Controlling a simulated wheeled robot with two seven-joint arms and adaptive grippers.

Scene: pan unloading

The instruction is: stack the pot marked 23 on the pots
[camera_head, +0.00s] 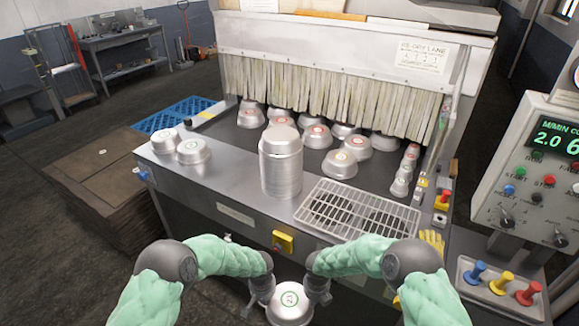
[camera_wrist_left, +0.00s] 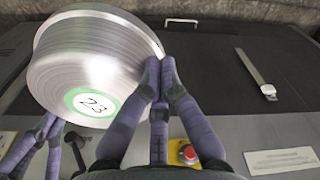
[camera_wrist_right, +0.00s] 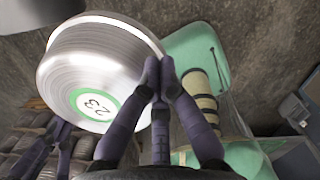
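The pot marked 23 (camera_head: 290,303) is a silver pot with a green ring around its number, in front of the machine at the bottom of the head view. It also shows large in the left wrist view (camera_wrist_left: 85,60) and the right wrist view (camera_wrist_right: 95,60). My left gripper (camera_head: 263,290) is shut on its rim on one side, and my right gripper (camera_head: 320,290) on the opposite side. The pot is held in the air, numbered base facing up. The stack of pots (camera_head: 281,165) stands upright on the metal table, beyond the grippers.
A wire rack (camera_head: 358,209) lies right of the stack. Two pots (camera_head: 192,150) sit at the table's left end. Several loose pots (camera_head: 339,164) stand behind the stack, near the strip curtain (camera_head: 330,92). A yellow button box (camera_head: 283,242) is on the table's front face.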

